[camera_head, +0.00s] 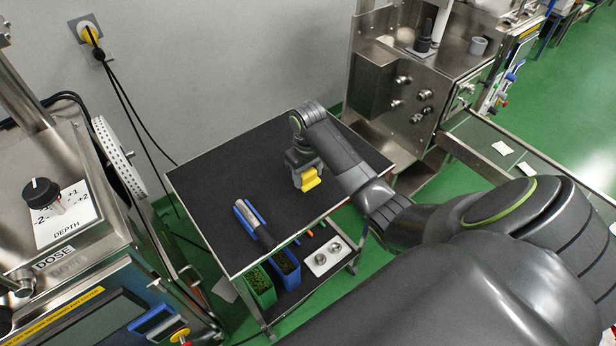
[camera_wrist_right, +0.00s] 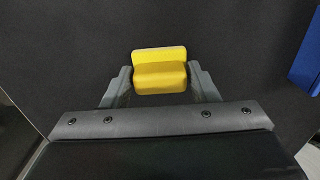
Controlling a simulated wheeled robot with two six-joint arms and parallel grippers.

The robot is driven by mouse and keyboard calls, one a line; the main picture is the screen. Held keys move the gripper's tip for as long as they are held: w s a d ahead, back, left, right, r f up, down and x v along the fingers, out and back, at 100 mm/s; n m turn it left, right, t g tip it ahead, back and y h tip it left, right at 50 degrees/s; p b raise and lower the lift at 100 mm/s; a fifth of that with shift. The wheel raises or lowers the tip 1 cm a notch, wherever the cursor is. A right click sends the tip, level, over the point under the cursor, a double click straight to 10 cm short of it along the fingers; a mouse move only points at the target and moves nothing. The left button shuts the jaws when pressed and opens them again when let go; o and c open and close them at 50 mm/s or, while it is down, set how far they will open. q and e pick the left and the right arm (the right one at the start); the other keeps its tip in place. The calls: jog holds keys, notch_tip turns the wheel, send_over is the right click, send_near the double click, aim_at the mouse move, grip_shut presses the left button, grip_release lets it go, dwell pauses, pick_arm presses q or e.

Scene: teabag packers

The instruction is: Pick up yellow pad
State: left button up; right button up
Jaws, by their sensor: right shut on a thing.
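The yellow pad (camera_head: 311,181) is a small stepped block at my right gripper (camera_head: 304,177), over the black top of the cart (camera_head: 215,190). In the right wrist view the yellow pad (camera_wrist_right: 160,72) sits between the two grey fingers of the right gripper (camera_wrist_right: 160,84), one on each side. The right gripper is shut on it. I cannot tell whether the pad touches the cart top. My left gripper is not in view.
A blue holder with a dark-handled tool (camera_head: 253,223) lies near the cart's front edge. The lower shelf has a green bin (camera_head: 259,285) and a white tray (camera_head: 327,256). Steel machines stand left (camera_head: 70,225) and back right (camera_head: 400,95). The cart's middle is clear.

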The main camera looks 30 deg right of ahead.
aim_at(308, 172)
notch_tip(308, 172, up, 5)
jog(key=shift+r+b, duration=0.15)
jog(key=shift+b, duration=0.2)
notch_tip(308, 172, up, 3)
jog(key=p, duration=0.3)
jog(key=shift+r, duration=0.15)
jog(key=shift+r+p, duration=0.7)
jog(key=shift+r, duration=0.05)
